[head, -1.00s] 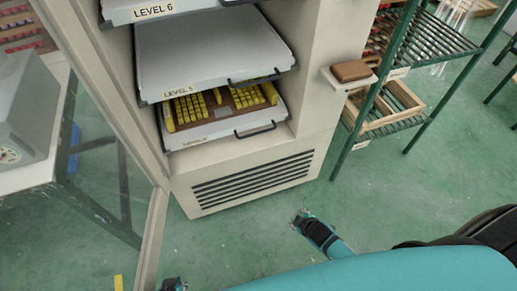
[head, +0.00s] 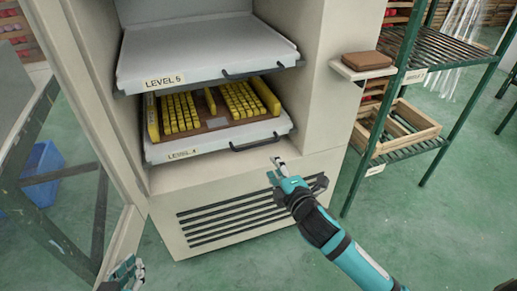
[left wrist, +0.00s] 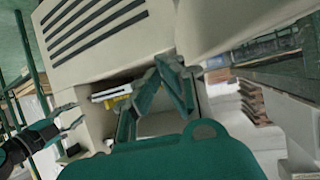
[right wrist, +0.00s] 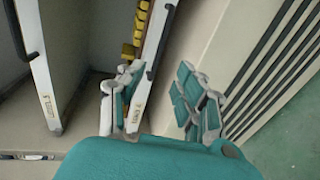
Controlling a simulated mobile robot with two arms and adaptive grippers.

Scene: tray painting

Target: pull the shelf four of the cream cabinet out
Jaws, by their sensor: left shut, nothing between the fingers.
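The cream cabinet (head: 322,118) stands open. Its shelf labelled Level 4 (head: 211,143) is the low white tray with a dark bar handle (head: 255,144) on its front. It carries a brown board with rows of yellow pieces (head: 222,107). My right gripper (head: 277,168) is just below and in front of that handle, apart from it in the head view. In the right wrist view its fingers (right wrist: 158,100) are spread, with the Level 4 front edge by the left finger. My left gripper (head: 126,272) is shut and empty, low at the left near the door.
The Level 5 shelf (head: 205,55) sits directly above. The open glass door (head: 122,215) stands on the left. A small side ledge (head: 345,70) holds a brown block. A green rack (head: 440,58) with a wooden crate stands at the right. The floor (head: 420,235) at the front right is clear.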

